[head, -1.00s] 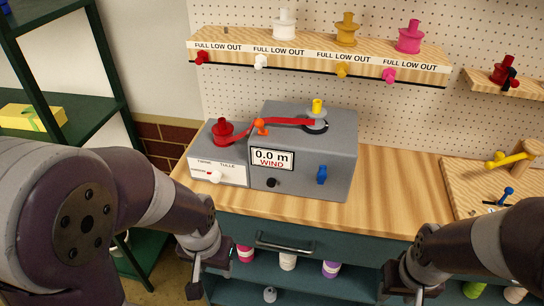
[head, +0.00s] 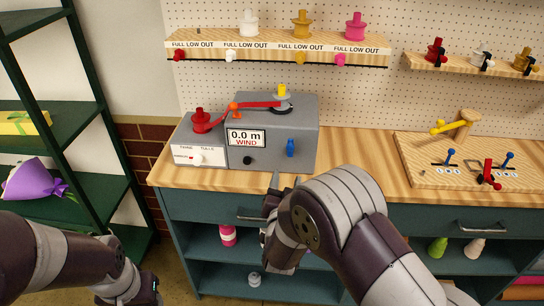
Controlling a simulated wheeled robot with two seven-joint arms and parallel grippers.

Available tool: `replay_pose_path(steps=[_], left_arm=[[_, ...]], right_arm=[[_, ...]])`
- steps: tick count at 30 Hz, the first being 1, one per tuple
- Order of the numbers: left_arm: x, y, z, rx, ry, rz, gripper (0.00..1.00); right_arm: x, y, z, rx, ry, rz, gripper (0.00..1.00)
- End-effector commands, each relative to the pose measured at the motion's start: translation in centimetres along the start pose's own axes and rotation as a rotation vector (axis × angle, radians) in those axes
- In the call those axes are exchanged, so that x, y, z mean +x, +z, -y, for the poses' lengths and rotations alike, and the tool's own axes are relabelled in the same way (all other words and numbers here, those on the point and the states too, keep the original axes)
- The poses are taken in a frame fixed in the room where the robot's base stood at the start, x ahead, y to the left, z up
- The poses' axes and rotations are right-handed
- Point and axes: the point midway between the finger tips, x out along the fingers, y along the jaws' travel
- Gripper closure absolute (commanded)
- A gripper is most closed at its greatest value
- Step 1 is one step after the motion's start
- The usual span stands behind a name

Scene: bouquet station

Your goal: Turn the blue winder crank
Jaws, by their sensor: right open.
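The grey winder machine (head: 304,110) stands on the wooden bench. Its display (head: 246,138) reads "0.0 m WIND". The blue crank (head: 290,148) is a small upright piece on the right of its front face. A red ribbon (head: 250,107) runs from a red spool (head: 200,120) past an orange guide to a spindle with a yellow top (head: 282,90). My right gripper (head: 285,181) is open and empty, fingers pointing up towards the bench's front edge, below the crank and apart from it. My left gripper (head: 150,288) is low at the left, its fingers hard to make out.
A black knob (head: 247,160) sits left of the crank on the machine. A peg board (head: 462,165) with levers lies on the bench at right. A spool shelf (head: 280,50) hangs above. Bare bench (head: 360,155) lies right of the machine. A dark green rack stands at left.

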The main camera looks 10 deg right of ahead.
Motion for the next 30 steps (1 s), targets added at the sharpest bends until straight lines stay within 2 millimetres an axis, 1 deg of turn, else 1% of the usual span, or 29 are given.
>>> replay_pose_path(steps=[1,4,12,15,18,23,30], left_arm=[[-0.1,0.0,0.0,0.000,0.000,0.000,0.53],[-0.4,-0.1,0.0,0.000,0.000,0.000,0.53],[-1.6,-0.2,0.0,0.000,0.000,0.000,0.53],[-1.9,-0.2,0.0,0.000,0.000,0.000,0.53],[-2.1,-0.3,0.0,0.000,0.000,0.000,0.53],[-2.2,-0.3,0.0,0.000,0.000,0.000,0.53],[-2.1,-0.3,0.0,0.000,0.000,0.000,0.53]], right_arm=[[0.2,-0.5,0.0,0.003,0.000,-0.024,0.50],[1.5,-0.9,0.1,0.008,-0.003,-0.037,0.50],[8.3,-1.2,0.1,0.006,-0.003,-0.034,0.50],[10.2,-1.1,0.1,0.006,-0.004,-0.032,0.50],[11.5,-1.2,0.2,0.007,-0.006,-0.033,0.50],[12.6,-1.1,0.1,0.006,-0.005,-0.032,0.50],[12.6,-1.1,0.1,0.005,-0.006,-0.031,0.50]])
